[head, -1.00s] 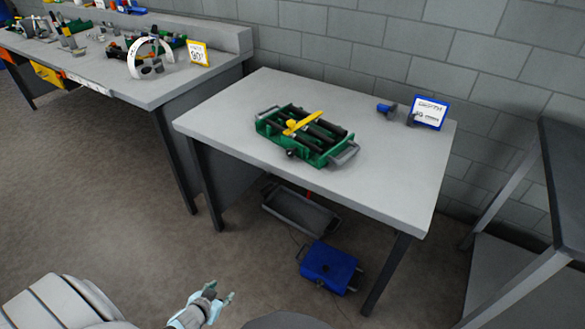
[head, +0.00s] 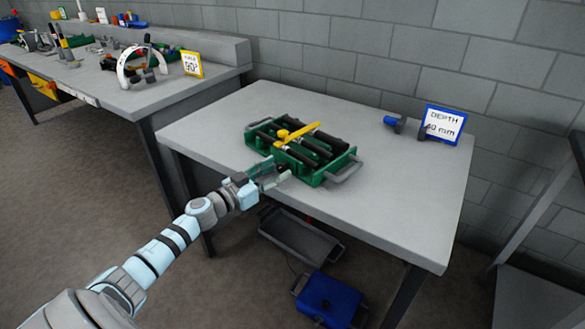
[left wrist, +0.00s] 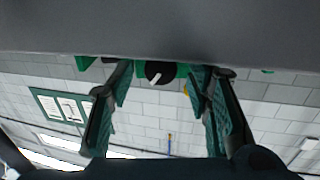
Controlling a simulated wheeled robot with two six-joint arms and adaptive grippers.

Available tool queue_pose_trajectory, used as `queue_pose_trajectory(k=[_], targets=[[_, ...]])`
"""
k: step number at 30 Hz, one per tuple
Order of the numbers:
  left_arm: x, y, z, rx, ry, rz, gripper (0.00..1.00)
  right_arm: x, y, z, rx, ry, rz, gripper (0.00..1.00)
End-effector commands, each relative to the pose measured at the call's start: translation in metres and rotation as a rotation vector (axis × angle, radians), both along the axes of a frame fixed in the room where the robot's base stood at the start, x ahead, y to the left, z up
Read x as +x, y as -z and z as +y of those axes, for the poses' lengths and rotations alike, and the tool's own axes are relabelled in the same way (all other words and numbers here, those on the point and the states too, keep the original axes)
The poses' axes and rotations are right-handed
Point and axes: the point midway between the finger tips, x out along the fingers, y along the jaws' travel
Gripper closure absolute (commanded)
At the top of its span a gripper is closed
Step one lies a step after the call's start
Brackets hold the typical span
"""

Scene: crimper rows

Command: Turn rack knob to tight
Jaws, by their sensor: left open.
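The green rack (head: 305,172) lies on the grey table, with black rollers or bars and a yellow lever across its top. The black rack knob (left wrist: 160,72), with a white pointer mark, shows in the left wrist view on a green face. In the head view it is hidden by my left gripper (head: 270,178). My left gripper is open and empty at the near left side of the rack. In the left wrist view its fingers (left wrist: 160,88) stand on either side of the knob, with gaps. My right gripper is out of view.
A blue-framed sign (head: 443,124) reading "DEPTH 40 mm" and a small blue tool (head: 395,122) stand at the table's back right. Below are a grey tray (head: 298,238) and a blue box (head: 328,298). The table (head: 400,215) is clear right of the rack.

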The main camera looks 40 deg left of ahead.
Motion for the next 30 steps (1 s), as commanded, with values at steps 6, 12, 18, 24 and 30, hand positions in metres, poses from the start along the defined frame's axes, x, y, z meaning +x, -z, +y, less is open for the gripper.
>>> queue_pose_trajectory(k=[6, 12, 18, 24, 30], targets=[[0.000, 0.000, 0.002, 0.000, -0.006, 0.001, 0.55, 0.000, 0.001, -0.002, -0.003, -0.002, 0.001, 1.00], [0.001, 0.000, 0.000, -0.002, -0.003, 0.001, 0.73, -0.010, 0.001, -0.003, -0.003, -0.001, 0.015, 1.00], [0.002, 0.000, 0.000, -0.001, -0.002, 0.001, 1.00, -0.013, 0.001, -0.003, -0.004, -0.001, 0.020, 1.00], [0.002, 0.000, -0.001, 0.011, -0.002, -0.001, 1.00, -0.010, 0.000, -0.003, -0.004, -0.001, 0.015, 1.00], [0.002, 0.000, -0.001, 0.068, -0.002, -0.012, 1.00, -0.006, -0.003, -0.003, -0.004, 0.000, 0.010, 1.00]])
